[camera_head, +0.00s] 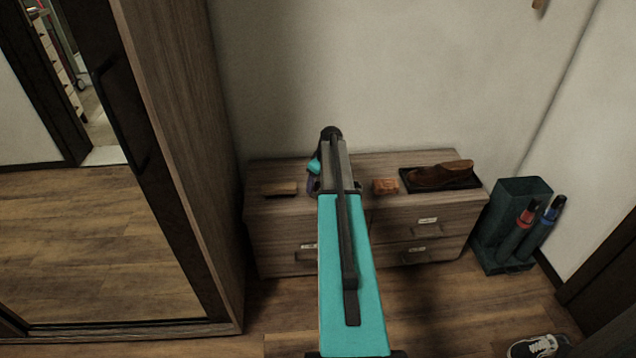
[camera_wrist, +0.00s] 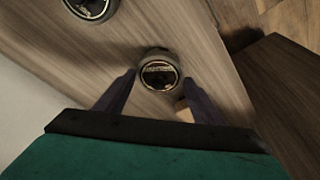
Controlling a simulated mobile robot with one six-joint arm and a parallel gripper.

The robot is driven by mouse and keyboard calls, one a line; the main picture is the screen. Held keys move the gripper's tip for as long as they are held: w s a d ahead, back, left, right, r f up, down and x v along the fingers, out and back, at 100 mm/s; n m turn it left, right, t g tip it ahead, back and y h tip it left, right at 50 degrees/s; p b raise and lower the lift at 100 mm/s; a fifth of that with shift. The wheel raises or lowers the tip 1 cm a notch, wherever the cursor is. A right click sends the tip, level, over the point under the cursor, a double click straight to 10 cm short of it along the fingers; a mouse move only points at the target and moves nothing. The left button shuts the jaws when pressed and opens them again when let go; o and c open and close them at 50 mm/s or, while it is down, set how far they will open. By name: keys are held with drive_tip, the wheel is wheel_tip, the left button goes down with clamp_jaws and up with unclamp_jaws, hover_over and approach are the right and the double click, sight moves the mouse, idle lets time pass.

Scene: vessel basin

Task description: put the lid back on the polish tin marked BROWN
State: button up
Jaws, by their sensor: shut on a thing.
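My gripper (camera_wrist: 160,80) is low over the chest top in the wrist view, its two dark fingers on either side of a small round piece. This is a polish tin lid (camera_wrist: 159,75), dark-faced with a pale label, and the fingers are shut on it. A grey rim shows around its far edge; I cannot tell whether a tin is directly under it. Another round dark-faced tin (camera_wrist: 91,6) is at the upper left, cut by the frame edge. No lettering is readable, so I cannot tell which is BROWN. In the head view my arm hides the tins.
The wooden chest (camera_head: 410,225) stands against the wall. On it are a brown block (camera_head: 281,188), another block (camera_head: 385,186) and a brown shoe (camera_head: 440,175) on a dark tray (camera_head: 408,184). A mirrored wardrobe (camera_head: 180,130) is at the left, a green stand (camera_head: 515,205) at the right.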

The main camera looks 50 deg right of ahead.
idle(0.4)
drive_tip(key=o, duration=1.7)
drive_tip(key=shift+r, duration=0.15)
drive_tip(key=shift+r+p, duration=1.95)
drive_tip(key=shift+r, duration=1.45)
drive_tip(key=shift+c, duration=0.5)
clamp_jaws()
drive_tip(key=shift+f+b, duration=1)
drive_tip(key=shift+f, duration=1.7)
